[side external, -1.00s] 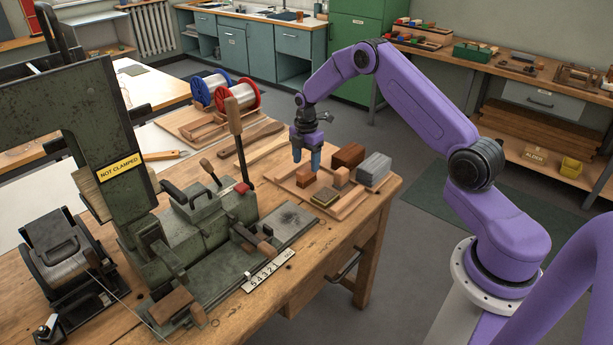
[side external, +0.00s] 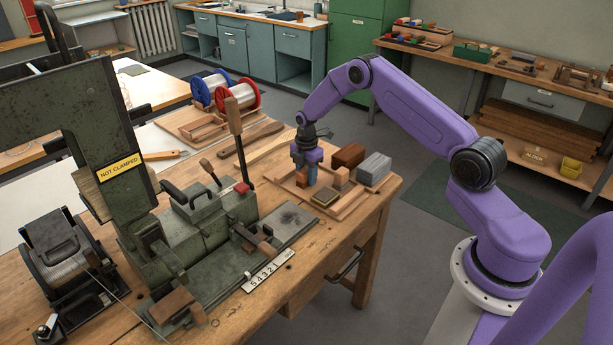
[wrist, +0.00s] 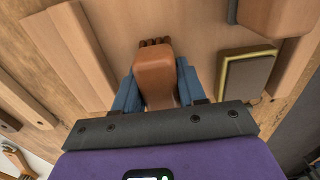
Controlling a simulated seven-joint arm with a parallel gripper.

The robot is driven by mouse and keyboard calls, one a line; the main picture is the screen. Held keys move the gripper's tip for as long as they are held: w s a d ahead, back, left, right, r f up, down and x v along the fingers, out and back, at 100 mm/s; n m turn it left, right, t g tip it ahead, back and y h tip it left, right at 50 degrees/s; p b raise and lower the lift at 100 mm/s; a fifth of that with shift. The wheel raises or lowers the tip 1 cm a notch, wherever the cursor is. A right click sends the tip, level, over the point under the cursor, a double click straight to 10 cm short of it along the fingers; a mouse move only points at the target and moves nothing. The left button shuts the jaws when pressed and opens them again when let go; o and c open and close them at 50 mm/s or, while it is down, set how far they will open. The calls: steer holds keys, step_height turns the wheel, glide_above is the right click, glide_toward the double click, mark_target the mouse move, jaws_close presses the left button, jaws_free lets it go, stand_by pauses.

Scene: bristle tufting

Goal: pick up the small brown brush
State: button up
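The small brown brush (wrist: 155,72) is a reddish-brown block with dark bristle tufts at its far end in the wrist view. It stands between the two blue fingers of my gripper (wrist: 157,85), one on each side and very close to it. I cannot tell if both fingers press on it. In the side view my gripper (side external: 306,174) is low over the wooden board (side external: 284,184), its fingers down around the brush, which they largely hide.
A larger brown block (side external: 348,156), a grey block (side external: 374,168), a small orange-brown block (side external: 341,176) and a yellow-edged pad (side external: 325,197) lie close by to the right. The green machine (side external: 200,225) with its upright lever (side external: 238,140) stands to the left.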

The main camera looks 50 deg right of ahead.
mark_target(307, 169)
steer(key=shift+r, duration=0.15)
steer(key=shift+r, duration=0.25)
step_height(307, 169, up, 3)
steer(key=shift+s+f, duration=0.1)
steer(key=shift+s, duration=0.05)
steer(key=s+a+r, duration=0.1)
steer(key=s+r, duration=0.2)
steer(key=s, duration=0.1)
steer(key=s+a+r, duration=0.1)
steer(key=s+r, duration=0.2)
steer(key=s, duration=0.2)
steer(key=s+a+r, duration=0.1)
steer(key=s+r, duration=0.2)
steer(key=s, duration=0.1)
steer(key=shift+s+a+r, duration=0.15)
steer(key=shift+a+r, duration=0.05)
steer(key=shift+r, duration=0.05)
